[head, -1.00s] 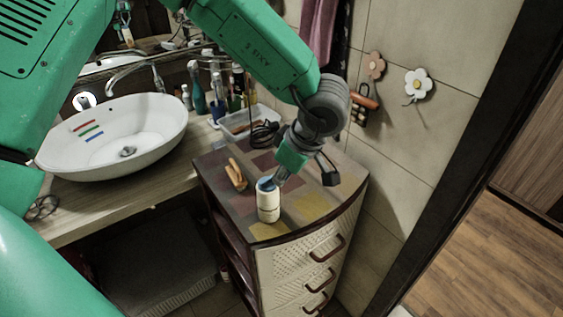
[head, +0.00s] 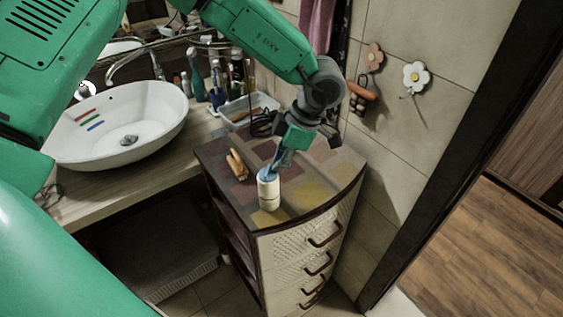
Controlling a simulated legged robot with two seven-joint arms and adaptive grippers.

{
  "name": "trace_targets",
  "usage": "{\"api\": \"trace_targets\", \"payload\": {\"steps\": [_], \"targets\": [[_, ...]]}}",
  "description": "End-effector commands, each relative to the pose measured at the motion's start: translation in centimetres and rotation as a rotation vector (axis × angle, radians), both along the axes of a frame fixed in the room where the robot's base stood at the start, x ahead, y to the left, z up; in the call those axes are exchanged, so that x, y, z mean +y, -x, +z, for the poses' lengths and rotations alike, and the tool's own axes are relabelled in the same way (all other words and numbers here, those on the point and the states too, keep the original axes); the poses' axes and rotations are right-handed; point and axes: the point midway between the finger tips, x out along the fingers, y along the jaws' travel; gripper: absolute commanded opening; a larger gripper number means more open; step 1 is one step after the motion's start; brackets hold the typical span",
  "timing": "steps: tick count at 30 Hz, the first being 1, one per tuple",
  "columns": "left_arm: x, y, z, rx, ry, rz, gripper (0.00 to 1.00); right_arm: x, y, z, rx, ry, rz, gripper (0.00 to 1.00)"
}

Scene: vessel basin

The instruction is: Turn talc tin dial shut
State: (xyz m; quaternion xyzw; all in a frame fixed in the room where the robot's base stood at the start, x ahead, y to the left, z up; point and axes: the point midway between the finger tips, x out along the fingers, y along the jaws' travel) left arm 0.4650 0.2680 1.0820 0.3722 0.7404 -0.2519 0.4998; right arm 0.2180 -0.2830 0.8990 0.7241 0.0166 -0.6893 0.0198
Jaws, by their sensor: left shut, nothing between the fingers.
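The talc tin (head: 269,192) is a small cream cylinder standing upright on top of the drawer cabinet (head: 315,202). Its blue top is mostly hidden behind my fingers, so I cannot tell how the dial is set. My left gripper (head: 272,172) is at the top of the tin, tilted down from the upper right. Its fingers are shut with nothing between them; whether they touch the dial I cannot tell. My right gripper is not in view.
A wooden brush-like object (head: 237,165) lies left of the tin. Behind are a white tray (head: 247,113) and dark coiled cable (head: 263,123). The white basin (head: 120,130) stands on the counter at left. The tiled wall with flower hooks (head: 416,76) borders the cabinet's right side.

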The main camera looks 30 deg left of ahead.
Motion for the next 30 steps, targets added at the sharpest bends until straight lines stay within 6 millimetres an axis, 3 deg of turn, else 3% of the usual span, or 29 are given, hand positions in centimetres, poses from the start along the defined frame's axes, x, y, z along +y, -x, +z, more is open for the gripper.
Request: {"api": "trace_targets", "payload": {"steps": [19,30], "targets": [[0.9,-0.3,0.0,0.000,-0.001,0.355,0.00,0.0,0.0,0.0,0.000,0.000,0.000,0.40],[1.1,-0.3,0.0,-0.001,-0.001,0.346,0.00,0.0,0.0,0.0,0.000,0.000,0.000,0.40]]}}
